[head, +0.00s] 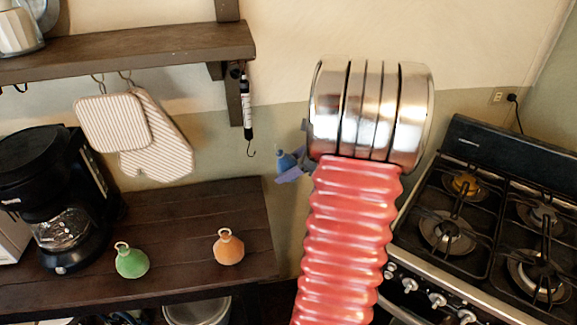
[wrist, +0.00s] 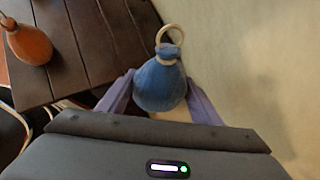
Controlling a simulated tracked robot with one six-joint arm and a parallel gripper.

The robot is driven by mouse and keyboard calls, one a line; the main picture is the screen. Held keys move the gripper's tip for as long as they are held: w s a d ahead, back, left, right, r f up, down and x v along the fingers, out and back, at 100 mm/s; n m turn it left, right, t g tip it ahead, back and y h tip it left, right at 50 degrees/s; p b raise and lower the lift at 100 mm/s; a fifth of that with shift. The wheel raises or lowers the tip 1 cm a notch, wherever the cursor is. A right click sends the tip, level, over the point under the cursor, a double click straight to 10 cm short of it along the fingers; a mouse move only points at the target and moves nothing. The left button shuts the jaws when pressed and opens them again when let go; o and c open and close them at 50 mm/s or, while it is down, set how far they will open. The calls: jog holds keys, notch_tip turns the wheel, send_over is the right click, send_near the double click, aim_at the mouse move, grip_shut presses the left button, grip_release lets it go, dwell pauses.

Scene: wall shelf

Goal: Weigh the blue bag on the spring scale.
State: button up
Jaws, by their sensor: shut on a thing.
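My gripper (wrist: 160,98) is shut on the blue bag (wrist: 160,85), with one purple finger on each side of it. The bag has a pale ring on top, which stands free above the fingers in the wrist view. In the head view the blue bag (head: 285,161) is small and partly hidden behind my arm, off the right edge of the counter. The spring scale (head: 246,107) hangs below the shelf's right end, with an empty dark hook at its bottom. The bag is to the right of the hook and a little lower in the picture, apart from it.
A green bag (head: 131,262) and an orange bag (head: 229,248) stand on the dark counter (head: 190,215). Striped potholders (head: 112,122) hang under the shelf (head: 130,50), left of the scale. A coffee maker (head: 60,195) stands at left, a gas stove (head: 480,220) at right.

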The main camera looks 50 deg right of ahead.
jog(key=shift+s, duration=0.1)
jog(key=shift+w+a, duration=1.35)
jog(key=shift+a, duration=0.2)
jog(key=shift+w+a, duration=0.55)
jog(key=shift+a, duration=0.15)
jog(key=shift+w+a, duration=0.1)
jog(key=shift+a, duration=0.05)
jog(key=shift+f, duration=0.15)
dwell(0.5)
jog(key=shift+w+a+f, duration=0.15)
jog(key=shift+a+f, duration=0.05)
jog(key=shift+f, duration=0.15)
jog(key=shift+w+a+f, duration=0.1)
jog(key=shift+w+f, duration=0.05)
jog(key=shift+f, duration=0.45)
dwell(0.3)
dwell(0.4)
